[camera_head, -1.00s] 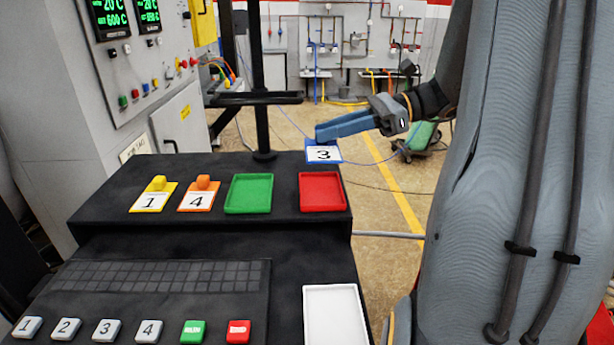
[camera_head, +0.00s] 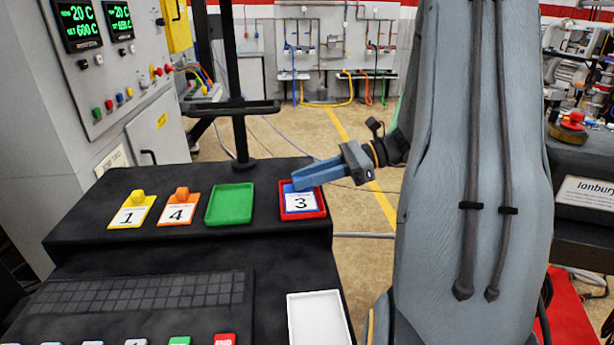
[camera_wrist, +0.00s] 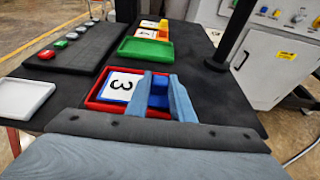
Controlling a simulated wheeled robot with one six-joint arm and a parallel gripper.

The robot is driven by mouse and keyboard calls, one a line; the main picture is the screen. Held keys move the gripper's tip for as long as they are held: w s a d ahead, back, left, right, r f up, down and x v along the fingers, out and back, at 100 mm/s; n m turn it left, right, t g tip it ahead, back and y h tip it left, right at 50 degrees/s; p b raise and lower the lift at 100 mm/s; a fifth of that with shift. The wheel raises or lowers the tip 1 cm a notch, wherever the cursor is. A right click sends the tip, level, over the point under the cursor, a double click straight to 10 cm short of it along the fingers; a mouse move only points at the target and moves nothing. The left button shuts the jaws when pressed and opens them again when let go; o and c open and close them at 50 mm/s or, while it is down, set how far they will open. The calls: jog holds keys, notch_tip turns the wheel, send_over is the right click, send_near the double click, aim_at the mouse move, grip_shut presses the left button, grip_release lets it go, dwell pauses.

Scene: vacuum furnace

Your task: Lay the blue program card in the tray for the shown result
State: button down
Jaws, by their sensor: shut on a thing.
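The blue program card (camera_head: 300,202), marked 3, is at the red tray (camera_head: 320,214), within its rim as seen in the head view. The card also shows in the wrist view (camera_wrist: 122,87), inside the red tray (camera_wrist: 94,104). My gripper (camera_head: 298,181) is shut on the card's blue grip block (camera_wrist: 159,93). The fingers hide part of the card and the tray's far side. I cannot tell whether the card rests on the tray floor. The green tray (camera_head: 230,204) is empty, left of the red tray.
A yellow card 1 (camera_head: 132,212) and an orange card 4 (camera_head: 176,209) lie left of the green tray. An empty white tray (camera_head: 318,320) is on the lower desk near the keyboard (camera_head: 150,294). A black post (camera_head: 241,140) stands behind the trays.

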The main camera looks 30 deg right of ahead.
jog(key=shift+f, duration=0.15)
jog(key=c, duration=1.5)
grip_release()
jog(key=shift+c, duration=0.2)
jog(key=shift+w, duration=0.1)
